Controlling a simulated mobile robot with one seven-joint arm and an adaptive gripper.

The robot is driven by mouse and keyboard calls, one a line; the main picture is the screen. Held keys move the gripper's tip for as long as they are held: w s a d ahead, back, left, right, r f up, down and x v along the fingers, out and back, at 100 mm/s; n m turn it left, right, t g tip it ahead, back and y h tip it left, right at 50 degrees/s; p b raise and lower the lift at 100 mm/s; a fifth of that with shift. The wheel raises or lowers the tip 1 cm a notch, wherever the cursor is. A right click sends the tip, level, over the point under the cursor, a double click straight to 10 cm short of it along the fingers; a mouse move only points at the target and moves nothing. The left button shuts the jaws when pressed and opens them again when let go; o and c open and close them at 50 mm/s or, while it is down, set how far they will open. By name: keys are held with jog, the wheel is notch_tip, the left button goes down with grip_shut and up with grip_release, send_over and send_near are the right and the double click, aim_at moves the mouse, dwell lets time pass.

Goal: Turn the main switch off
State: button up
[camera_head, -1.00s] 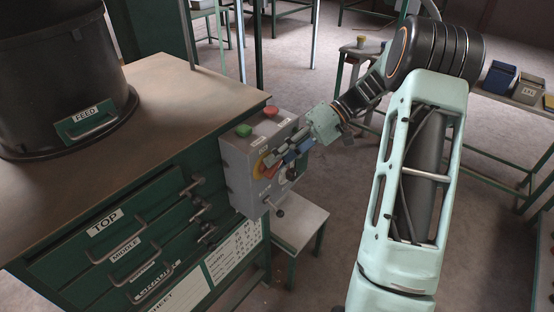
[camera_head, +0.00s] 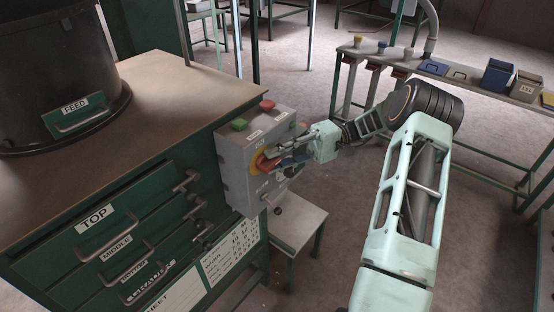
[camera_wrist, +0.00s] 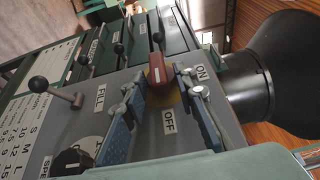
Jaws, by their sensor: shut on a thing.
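The main switch is a red handle (camera_wrist: 157,72) on a yellow disc (camera_wrist: 179,98), on the face of a grey control box (camera_head: 233,170). In the wrist view an OFF label (camera_wrist: 168,121) lies below the handle and an ON label (camera_wrist: 202,71) to its right. My gripper (camera_wrist: 158,80) has its two blue-padded fingers on either side of the red handle, shut on it. In the head view my gripper (camera_head: 272,160) reaches the box from the right, and its fingers partly hide the handle and disc.
A green button (camera_head: 239,124) and a red button (camera_head: 267,105) sit on top of the box. A ball-ended lever (camera_wrist: 55,92) and black dial (camera_wrist: 72,161) are near my fingers. Drawers and a black hopper (camera_head: 60,65) stand left. A low stool (camera_head: 300,226) is below the box.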

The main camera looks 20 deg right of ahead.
dwell(0.3)
jog(key=o, duration=0.8)
jog(key=shift+a, duration=0.1)
jog(key=shift+c, duration=0.2)
jog(key=v, duration=0.7)
jog(key=shift+d, duration=0.3)
